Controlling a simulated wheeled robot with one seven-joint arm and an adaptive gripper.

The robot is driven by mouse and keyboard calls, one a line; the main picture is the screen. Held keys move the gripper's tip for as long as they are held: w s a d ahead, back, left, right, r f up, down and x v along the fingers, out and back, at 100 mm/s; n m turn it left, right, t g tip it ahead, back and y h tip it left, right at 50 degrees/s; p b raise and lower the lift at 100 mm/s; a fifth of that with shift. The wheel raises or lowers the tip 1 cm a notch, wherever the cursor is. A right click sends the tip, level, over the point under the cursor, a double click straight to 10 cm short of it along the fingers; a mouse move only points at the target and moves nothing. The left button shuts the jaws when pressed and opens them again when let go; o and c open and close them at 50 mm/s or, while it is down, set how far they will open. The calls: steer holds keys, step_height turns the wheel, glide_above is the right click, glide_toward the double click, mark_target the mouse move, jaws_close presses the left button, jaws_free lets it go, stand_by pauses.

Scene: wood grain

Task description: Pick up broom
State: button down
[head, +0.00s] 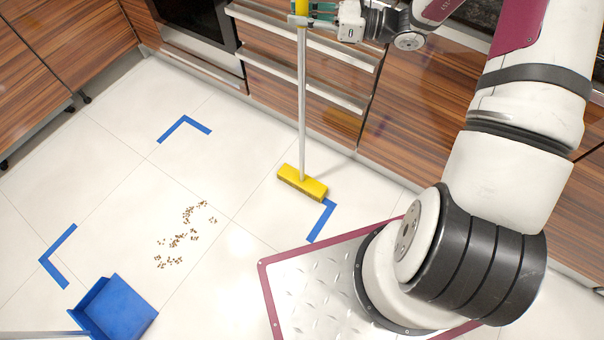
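The broom has a long grey handle (302,95), a yellow grip at its top and a yellow head (302,183) low over the white floor. It stands nearly upright in front of the drawers. My gripper (303,14) is at the top edge of the head view, with its fingers around the upper handle just below or at the yellow grip. It looks shut on the handle. The very top of the broom is cut off by the frame. I cannot tell whether the broom head touches the floor.
Wooden drawers (318,100) with metal handles stand close behind the broom. Brown crumbs (183,238) lie on the floor among blue tape corners (185,127). A blue dustpan (115,308) is at the lower left. The floor around the crumbs is otherwise clear.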

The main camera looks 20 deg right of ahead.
mark_target(302, 0)
steer(key=shift+r, duration=0.15)
steer(key=shift+r+p, duration=0.5)
steer(key=shift+r, duration=1.15)
steer(key=s+r+p, duration=0.1)
steer(key=s+p, duration=0.1)
steer(key=s, duration=1.4)
steer(key=shift+r, duration=0.25)
